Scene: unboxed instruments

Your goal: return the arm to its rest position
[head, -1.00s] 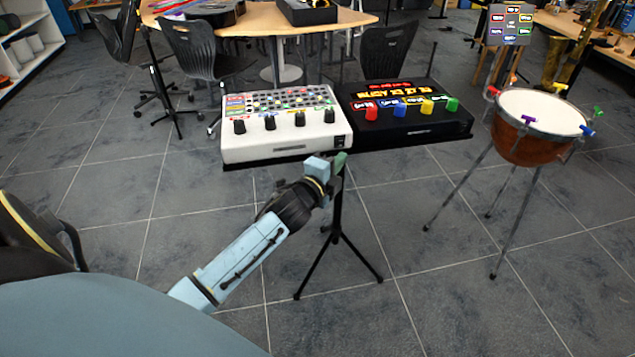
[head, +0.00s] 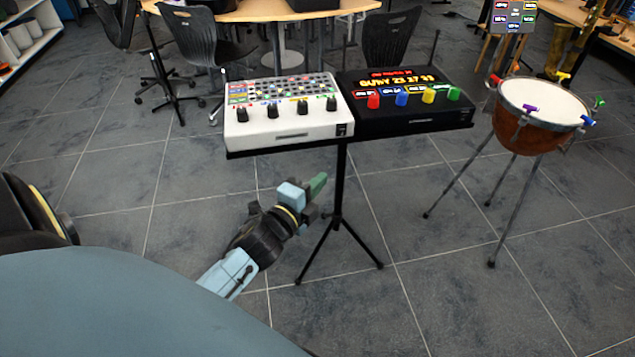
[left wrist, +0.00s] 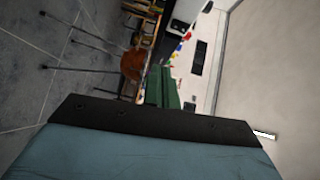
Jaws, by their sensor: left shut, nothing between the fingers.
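My left arm comes in from the lower left in the head view. Its gripper (head: 318,187) is in front of and below the instrument stand's tray, apart from the devices. The green fingers are together with nothing between them. They also show closed in the left wrist view (left wrist: 165,88). My right gripper is in neither view.
A white panel with black knobs (head: 290,136) and a black box with coloured knobs (head: 405,122) sit on a tripod stand (head: 338,205). A drum (head: 520,138) on legs stands at right. Chairs (head: 203,45) and a table (head: 262,12) are behind. Front floor is clear.

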